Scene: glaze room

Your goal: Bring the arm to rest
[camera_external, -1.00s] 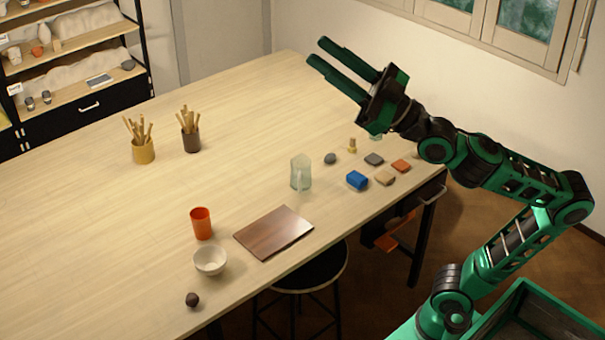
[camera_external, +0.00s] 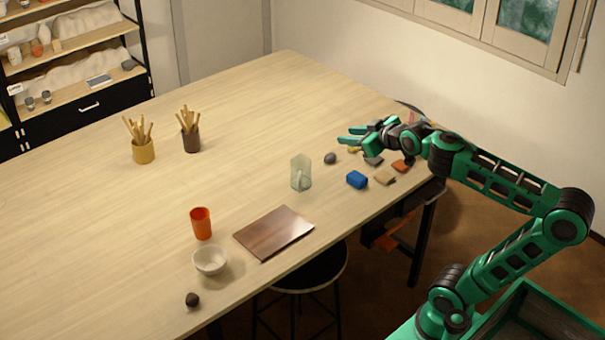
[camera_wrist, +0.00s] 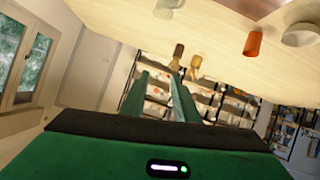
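My gripper (camera_external: 348,136) is open and empty. In the external view it is over the right part of the wooden table (camera_external: 240,105), its fingers pointing left, near a grey ball (camera_external: 330,158) and several small blocks. Its exact height above the table is hard to tell. My arm bends at a raised elbow on the right. In the wrist view both green fingers of my gripper (camera_wrist: 160,80) show with a gap between them and nothing held. The gripper partly hides a yellow piece (camera_external: 355,150) and a grey block (camera_external: 374,161).
Near the arm are a blue block (camera_external: 357,180), a tan block (camera_external: 384,178), a reddish block (camera_external: 402,166) and a clear pitcher (camera_external: 301,173). An orange cup (camera_external: 201,223), white bowl (camera_external: 210,261) and brown board (camera_external: 274,232) are farther left.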

